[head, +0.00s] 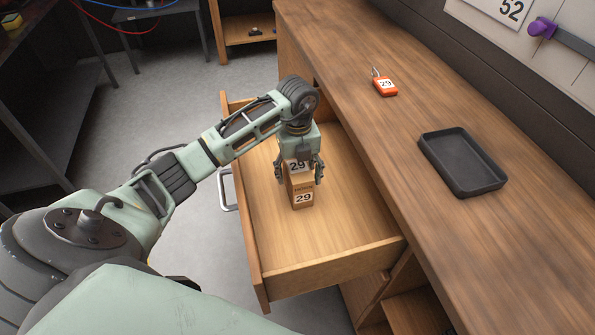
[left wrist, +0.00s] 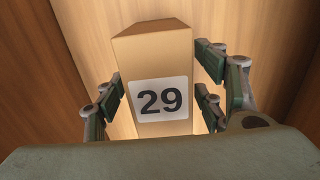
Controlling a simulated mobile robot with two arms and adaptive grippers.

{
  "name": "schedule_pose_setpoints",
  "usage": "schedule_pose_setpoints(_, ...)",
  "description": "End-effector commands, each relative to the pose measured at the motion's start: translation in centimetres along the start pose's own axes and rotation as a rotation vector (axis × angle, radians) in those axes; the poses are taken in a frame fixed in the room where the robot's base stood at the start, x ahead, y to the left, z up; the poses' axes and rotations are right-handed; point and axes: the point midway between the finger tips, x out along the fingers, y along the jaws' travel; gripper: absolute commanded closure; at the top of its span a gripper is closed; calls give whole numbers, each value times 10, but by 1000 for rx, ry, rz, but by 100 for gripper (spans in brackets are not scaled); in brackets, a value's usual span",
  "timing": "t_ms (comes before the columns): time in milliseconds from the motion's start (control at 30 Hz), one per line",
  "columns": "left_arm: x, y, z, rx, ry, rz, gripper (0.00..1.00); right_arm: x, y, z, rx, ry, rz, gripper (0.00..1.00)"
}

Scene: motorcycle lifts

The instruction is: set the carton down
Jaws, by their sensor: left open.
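My right gripper is not in view.
The wooden workbench (head: 455,235) runs along the right. On it lie an orange padlock (head: 386,88) tagged 29 and an empty black tray (head: 427,152). The drawer floor around the carton is clear. A grey shelf (head: 60,110) stands at the left.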

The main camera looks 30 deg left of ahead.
Motion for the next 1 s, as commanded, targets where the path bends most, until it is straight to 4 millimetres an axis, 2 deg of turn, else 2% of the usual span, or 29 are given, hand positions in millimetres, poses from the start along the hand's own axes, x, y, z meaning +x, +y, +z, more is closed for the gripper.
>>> schedule_pose_setpoints(167, -1, 0, 0, 0, 0, 0, 36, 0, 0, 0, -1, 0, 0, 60)
schedule_pose_setpoints(300, -9, 0, 1, 0, -2, -2, 36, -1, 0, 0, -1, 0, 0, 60)
schedule_pose_setpoints(800, -107, 0, 1, 0, -3, -1, 36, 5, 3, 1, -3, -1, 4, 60)
schedule_pose_setpoints(1000, -123, 0, 0, -1, -1, 0, 36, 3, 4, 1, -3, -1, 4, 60)
